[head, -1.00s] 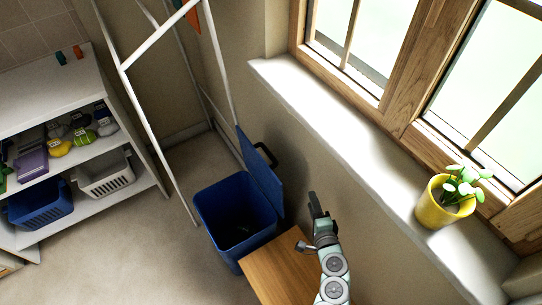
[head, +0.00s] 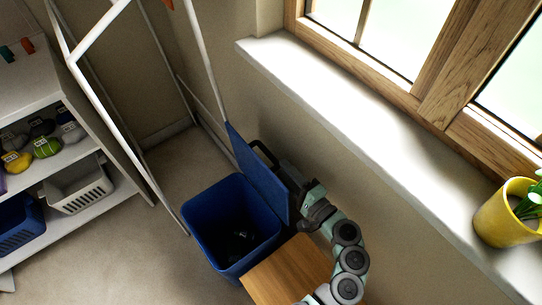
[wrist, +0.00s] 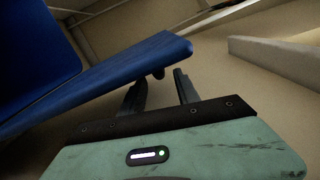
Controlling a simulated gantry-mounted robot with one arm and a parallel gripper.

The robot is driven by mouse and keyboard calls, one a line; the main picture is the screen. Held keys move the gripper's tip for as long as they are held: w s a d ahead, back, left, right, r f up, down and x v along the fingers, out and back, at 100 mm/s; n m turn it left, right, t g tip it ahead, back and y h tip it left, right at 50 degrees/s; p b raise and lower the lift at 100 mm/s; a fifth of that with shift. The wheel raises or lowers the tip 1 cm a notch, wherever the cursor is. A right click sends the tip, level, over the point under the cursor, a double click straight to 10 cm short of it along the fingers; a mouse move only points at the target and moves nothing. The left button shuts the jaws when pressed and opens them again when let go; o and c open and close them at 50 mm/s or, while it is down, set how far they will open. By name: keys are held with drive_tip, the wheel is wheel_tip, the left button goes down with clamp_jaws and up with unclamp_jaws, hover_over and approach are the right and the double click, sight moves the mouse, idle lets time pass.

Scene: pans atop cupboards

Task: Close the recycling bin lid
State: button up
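The blue recycling bin (head: 226,251) stands on the floor in the head view, its top open and a small dark item inside. The lid (wrist: 125,72) lies just ahead and left; contact cannot be told.
A wooden surface (head: 283,272) sits beside the bin, close under my arm. A white frame (head: 120,105) stands behind the bin. The window sill (head: 370,130) with a yellow plant pot (head: 505,216) is at right. Shelves with baskets (head: 78,190) are at left.

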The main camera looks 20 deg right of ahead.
sight(277, 162)
drive_tip(key=x, duration=0.7)
clamp_jaws()
idle(0.3)
drive_tip(key=shift+r, duration=0.1)
idle(0.9)
